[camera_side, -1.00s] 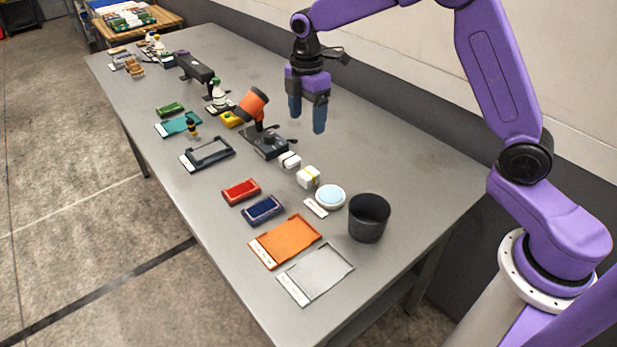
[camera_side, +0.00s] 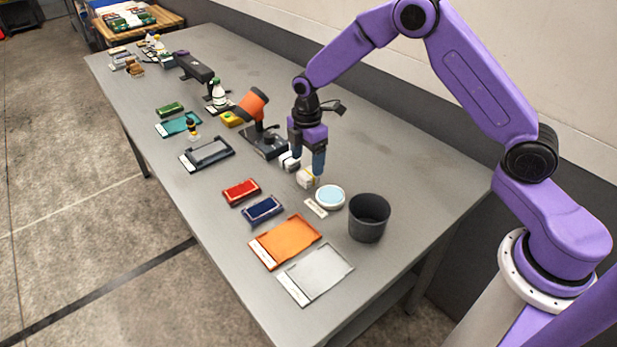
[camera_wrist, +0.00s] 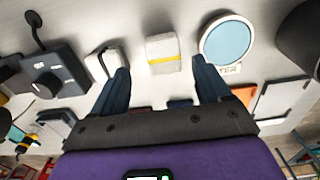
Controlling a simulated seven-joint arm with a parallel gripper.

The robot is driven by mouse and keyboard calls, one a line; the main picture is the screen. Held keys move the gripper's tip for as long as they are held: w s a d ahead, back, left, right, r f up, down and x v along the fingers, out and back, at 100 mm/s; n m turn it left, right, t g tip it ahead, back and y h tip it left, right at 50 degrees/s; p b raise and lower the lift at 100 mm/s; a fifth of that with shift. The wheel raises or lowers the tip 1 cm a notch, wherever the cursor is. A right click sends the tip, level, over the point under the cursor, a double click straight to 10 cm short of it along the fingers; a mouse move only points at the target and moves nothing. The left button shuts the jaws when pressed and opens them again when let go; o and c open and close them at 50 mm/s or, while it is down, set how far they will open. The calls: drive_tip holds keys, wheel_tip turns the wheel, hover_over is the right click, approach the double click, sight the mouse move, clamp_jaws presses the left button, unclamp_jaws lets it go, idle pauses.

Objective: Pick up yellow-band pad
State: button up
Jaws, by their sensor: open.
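The yellow-band pad (camera_side: 307,178) is a small white block with a yellow stripe on the grey table. In the wrist view the yellow-band pad (camera_wrist: 163,53) lies ahead of the gap between my fingers, with nothing gripping it. My gripper (camera_side: 307,168) is low over the pad in the side view, its blue fingers partly covering it. In the wrist view my gripper (camera_wrist: 160,78) is open and empty. I cannot tell the exact height of the fingertips.
Another white pad (camera_side: 289,161) with a dark band sits just left of it. A round pale-blue dish (camera_side: 330,196) and a dark bin (camera_side: 369,217) stand to the right. A black stand (camera_side: 262,143) is behind left. Orange (camera_side: 286,241) and grey trays (camera_side: 316,273) lie in front.

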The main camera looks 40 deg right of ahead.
sight(308, 173)
drive_tip(key=f, duration=0.5)
drive_tip(key=shift+s, duration=0.25)
drive_tip(key=shift+c, duration=0.3)
drive_tip(key=c, duration=1)
drive_tip(key=shift+o, duration=0.2)
drive_tip(key=shift+r, duration=0.1)
